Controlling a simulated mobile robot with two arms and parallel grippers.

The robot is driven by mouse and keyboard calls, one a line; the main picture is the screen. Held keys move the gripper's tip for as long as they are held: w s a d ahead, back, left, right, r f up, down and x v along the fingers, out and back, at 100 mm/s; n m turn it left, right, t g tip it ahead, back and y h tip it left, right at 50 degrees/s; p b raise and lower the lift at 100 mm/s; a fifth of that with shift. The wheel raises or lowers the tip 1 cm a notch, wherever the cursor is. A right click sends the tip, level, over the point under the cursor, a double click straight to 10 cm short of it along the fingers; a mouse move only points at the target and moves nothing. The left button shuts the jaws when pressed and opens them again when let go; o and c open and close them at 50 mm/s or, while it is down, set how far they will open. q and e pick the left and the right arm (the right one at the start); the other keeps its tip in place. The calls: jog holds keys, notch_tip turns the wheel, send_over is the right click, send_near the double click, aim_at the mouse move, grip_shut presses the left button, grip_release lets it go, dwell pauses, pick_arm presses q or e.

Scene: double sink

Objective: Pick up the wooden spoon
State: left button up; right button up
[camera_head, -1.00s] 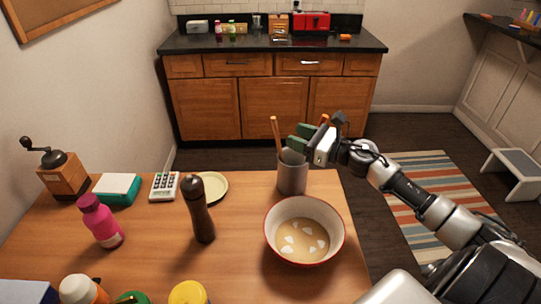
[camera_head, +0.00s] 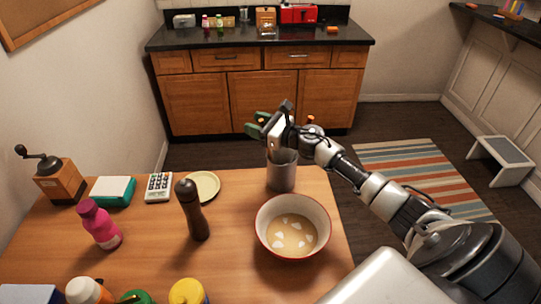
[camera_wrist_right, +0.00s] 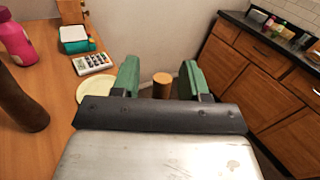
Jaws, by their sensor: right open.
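The grey utensil holder (camera_head: 281,176) stands on the wooden table near its far edge. A round wooden handle end (camera_wrist_right: 162,86), seemingly the wooden spoon's, shows in the right wrist view between the green fingers. In the head view the gripper and wrist hide most of that handle. My right gripper (camera_head: 256,124) is above the holder, pointing left; its fingers, also in the right wrist view (camera_wrist_right: 160,72), are open on either side of the handle. An orange-brown tip (camera_head: 310,119) shows behind my wrist. My left gripper is not in view.
A red-rimmed bowl (camera_head: 292,226) stands in front of the holder. A dark pepper mill (camera_head: 193,210), a cream plate (camera_head: 203,186), a calculator (camera_head: 158,187) and a pink bottle (camera_head: 99,224) stand to the left. The space beyond the table is open floor.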

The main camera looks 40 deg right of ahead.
grip_shut()
jog(key=shift+r, duration=0.1)
dwell(0.3)
